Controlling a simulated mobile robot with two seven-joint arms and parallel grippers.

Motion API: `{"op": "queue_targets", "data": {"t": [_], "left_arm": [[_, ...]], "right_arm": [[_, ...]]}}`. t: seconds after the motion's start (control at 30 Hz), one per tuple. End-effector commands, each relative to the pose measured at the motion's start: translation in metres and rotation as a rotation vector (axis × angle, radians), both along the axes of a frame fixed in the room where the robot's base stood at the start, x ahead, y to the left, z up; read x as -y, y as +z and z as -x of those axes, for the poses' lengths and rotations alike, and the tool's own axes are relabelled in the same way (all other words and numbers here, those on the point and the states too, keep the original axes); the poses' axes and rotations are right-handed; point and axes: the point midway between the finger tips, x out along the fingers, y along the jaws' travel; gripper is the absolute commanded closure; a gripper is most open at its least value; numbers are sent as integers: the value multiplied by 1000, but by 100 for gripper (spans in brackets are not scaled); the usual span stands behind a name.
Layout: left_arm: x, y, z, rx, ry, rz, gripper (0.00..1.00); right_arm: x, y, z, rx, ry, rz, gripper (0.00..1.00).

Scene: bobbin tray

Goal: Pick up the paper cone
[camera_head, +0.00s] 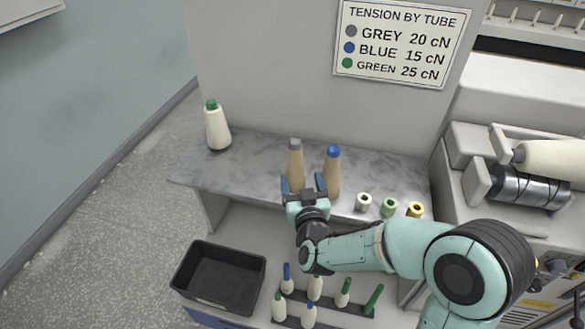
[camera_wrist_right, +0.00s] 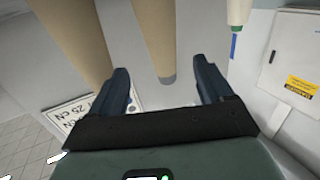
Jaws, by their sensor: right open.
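Two tan paper cones stand upright on the grey marbled shelf: one with a grey tip (camera_head: 296,163) and, to its right, one with a blue tip (camera_head: 332,172). My right gripper (camera_head: 304,184) is open in front of them and hides the lower part of the grey-tipped cone. In the right wrist view, the grey-tipped cone (camera_wrist_right: 155,35) shows between the open fingers of the right gripper (camera_wrist_right: 163,78). I cannot tell whether it is within their reach. The other tan cone (camera_wrist_right: 80,35) shows further left there, partly behind a finger. My left gripper is not in view.
A white cone with a green tip (camera_head: 217,130) stands at the shelf's left end. Several small tubes (camera_head: 389,206) stand on the right. Below are a black bin (camera_head: 190,262) and a rack of bobbins (camera_head: 350,307). A tension sign (camera_head: 400,80) hangs behind.

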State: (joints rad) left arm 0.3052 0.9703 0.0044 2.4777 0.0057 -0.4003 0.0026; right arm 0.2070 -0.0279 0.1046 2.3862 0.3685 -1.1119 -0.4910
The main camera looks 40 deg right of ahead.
Motion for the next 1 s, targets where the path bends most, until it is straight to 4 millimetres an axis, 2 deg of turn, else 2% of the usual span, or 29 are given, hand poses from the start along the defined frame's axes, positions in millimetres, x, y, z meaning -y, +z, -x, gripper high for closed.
{"op": "queue_targets", "data": {"t": [0.2, 0.47, 0.7, 0.83, 1.0], "left_arm": [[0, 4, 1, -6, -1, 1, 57], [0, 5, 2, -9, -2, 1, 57], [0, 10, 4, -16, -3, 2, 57], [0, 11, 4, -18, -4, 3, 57], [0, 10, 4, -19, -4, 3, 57]], "right_arm": [[21, -3, -37, -4, -1, -2, 20], [30, -4, -56, -4, 0, -2, 20], [45, -7, -88, -2, -1, -2, 20], [50, -8, -97, -3, 2, -3, 20], [51, -8, -99, -2, 2, -2, 20]]}}
